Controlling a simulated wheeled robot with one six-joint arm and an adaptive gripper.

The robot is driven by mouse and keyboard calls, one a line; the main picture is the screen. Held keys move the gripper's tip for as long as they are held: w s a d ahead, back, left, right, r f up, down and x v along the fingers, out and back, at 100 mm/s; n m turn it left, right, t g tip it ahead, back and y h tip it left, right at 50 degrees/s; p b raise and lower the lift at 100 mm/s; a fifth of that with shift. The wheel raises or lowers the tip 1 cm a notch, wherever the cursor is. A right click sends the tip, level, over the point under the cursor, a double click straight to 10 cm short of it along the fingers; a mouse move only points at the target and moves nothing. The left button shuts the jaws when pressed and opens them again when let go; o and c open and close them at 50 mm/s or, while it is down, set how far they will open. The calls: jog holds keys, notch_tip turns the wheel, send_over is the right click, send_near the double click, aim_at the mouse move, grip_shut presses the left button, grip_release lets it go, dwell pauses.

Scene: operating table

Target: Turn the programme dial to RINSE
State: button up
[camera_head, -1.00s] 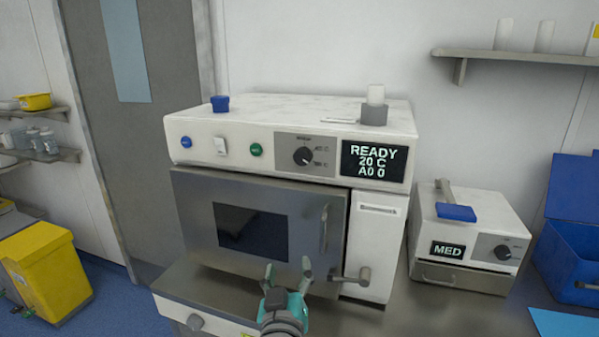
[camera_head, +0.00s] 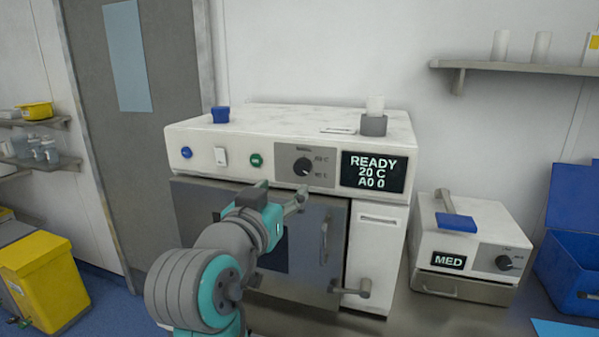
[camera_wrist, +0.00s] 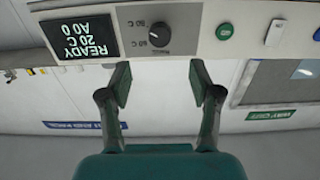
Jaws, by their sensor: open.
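The programme dial (camera_head: 303,166) is a round black knob on a grey panel on the front of the white washer (camera_head: 285,118). The dial also shows in the wrist view (camera_wrist: 159,34), which is upside down. Small labels stand beside the dial and are hard to read. The display (camera_head: 374,172) reads READY, 20 C, A0 0. My gripper (camera_wrist: 160,78) is open and empty, its fingers apart, with the dial beyond the gap between them. In the head view my gripper (camera_head: 297,198) is just below the dial and seems not to touch it.
A green button (camera_head: 256,160), a white switch (camera_head: 220,156) and a blue button (camera_head: 186,153) sit left of the dial. The washer door handle (camera_head: 325,240) and a lever (camera_head: 352,288) stick out below. A smaller MED unit (camera_head: 465,240) with its own dial stands at right.

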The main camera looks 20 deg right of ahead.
aim_at(301, 170)
jog(key=x, duration=1)
jog(key=shift+w+d, duration=0.1)
jog(key=shift+w, duration=0.05)
jog(key=c, duration=1.1)
